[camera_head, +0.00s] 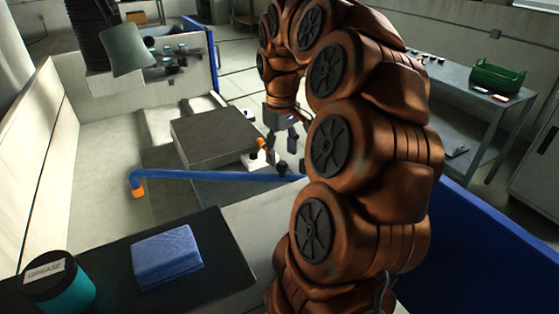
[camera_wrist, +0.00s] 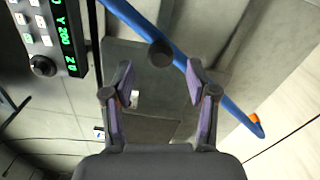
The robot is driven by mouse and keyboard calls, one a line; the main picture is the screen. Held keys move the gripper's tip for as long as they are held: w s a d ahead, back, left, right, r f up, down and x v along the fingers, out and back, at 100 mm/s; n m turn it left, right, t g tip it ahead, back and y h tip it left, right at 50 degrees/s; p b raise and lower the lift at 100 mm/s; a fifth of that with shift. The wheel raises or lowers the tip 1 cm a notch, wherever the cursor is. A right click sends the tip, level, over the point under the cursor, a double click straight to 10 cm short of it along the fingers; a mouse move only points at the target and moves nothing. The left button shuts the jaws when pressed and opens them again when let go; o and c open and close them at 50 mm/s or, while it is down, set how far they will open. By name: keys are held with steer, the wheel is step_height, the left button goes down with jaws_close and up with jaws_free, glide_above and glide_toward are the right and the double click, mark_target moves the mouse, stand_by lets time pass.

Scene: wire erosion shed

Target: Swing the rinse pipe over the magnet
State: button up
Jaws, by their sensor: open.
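The rinse pipe (camera_head: 215,176) is a blue tube with an orange end, lying across the machine bed with that end at the left. It crosses the wrist view (camera_wrist: 228,104) diagonally, with its orange end at lower right. A black round knob (camera_wrist: 160,53) shows on or just beside the pipe. My gripper (camera_head: 281,148) is open and empty above the pipe. In the wrist view its fingertips (camera_wrist: 160,66) stand either side of the knob, apart from it. A dark grey block (camera_head: 205,139), possibly the magnet, sits beyond the pipe, not under its orange end.
In front, a black mat (camera_head: 110,264) holds a blue folded cloth (camera_head: 167,256) and a teal grease tub (camera_head: 68,286). A control panel with green digits (camera_wrist: 45,30) is near my gripper. A bench (camera_head: 465,105) with a green crate (camera_head: 497,78) stands at right.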

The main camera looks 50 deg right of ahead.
mark_target(281, 163)
steer(key=shift+f+p, duration=0.4)
steer(key=shift+f, duration=1.25)
jaws_close()
steer(key=shift+s+a, duration=0.1)
steer(key=shift+a, duration=0.15)
steer(key=shift+d, duration=0.15)
